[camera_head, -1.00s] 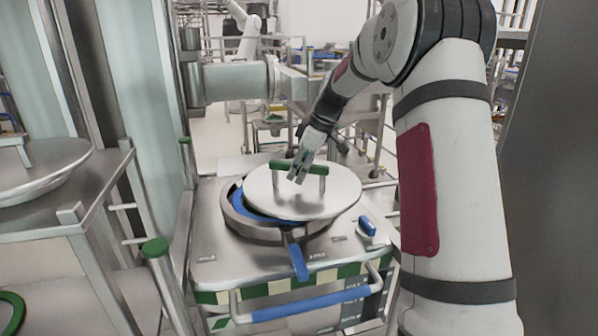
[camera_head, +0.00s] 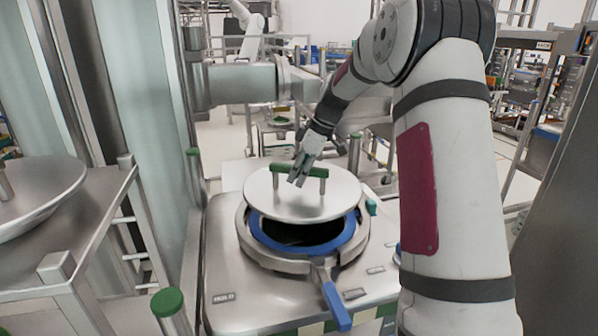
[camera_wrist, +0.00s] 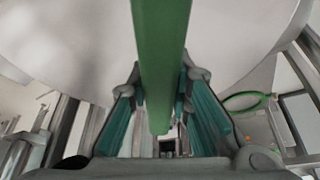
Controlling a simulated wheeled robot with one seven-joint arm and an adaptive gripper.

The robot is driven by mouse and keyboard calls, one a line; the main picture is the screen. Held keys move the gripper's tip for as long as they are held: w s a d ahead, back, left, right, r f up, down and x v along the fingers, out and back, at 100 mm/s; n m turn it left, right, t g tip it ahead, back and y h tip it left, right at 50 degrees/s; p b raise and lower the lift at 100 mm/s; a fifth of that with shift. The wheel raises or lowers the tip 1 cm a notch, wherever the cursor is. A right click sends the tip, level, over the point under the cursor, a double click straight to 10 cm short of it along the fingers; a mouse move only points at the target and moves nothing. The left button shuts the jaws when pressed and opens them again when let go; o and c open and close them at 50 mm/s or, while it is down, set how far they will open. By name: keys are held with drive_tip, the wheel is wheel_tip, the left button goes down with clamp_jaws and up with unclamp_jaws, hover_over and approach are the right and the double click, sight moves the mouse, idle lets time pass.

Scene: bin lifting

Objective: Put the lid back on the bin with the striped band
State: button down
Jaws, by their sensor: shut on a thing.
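The round steel lid (camera_head: 272,203) has a green bar handle (camera_head: 284,169) on two posts. My gripper (camera_head: 299,172) is shut on the handle; in the wrist view the green handle (camera_wrist: 161,60) runs between the two fingers. The lid hangs above the far part of the bin opening. The bin (camera_head: 240,296) has a steel ring with a blue inner rim (camera_head: 303,246) around a dark opening, which shows in front of the lid. The green and white striped band (camera_head: 312,328) shows at the bottom edge of the head view. Whether the lid touches the rim is unclear.
A blue-ended clamp lever (camera_head: 336,307) sticks out from the ring toward me. A green-capped post (camera_head: 167,303) stands at the bin's left front. Another steel lid (camera_head: 40,195) lies on a stand at the left.

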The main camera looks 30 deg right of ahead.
sight(318, 169)
drive_tip(key=shift+f+b, duration=0.95)
drive_tip(key=shift+f, duration=3.7)
drive_tip(key=shift+f, duration=0.25)
drive_tip(key=c, duration=1.4)
unclamp_jaws()
drive_tip(key=shift+s+f, duration=0.1)
drive_tip(key=shift+f, duration=0.1)
drive_tip(key=v, duration=1.2)
drive_tip(key=shift+r, duration=0.15)
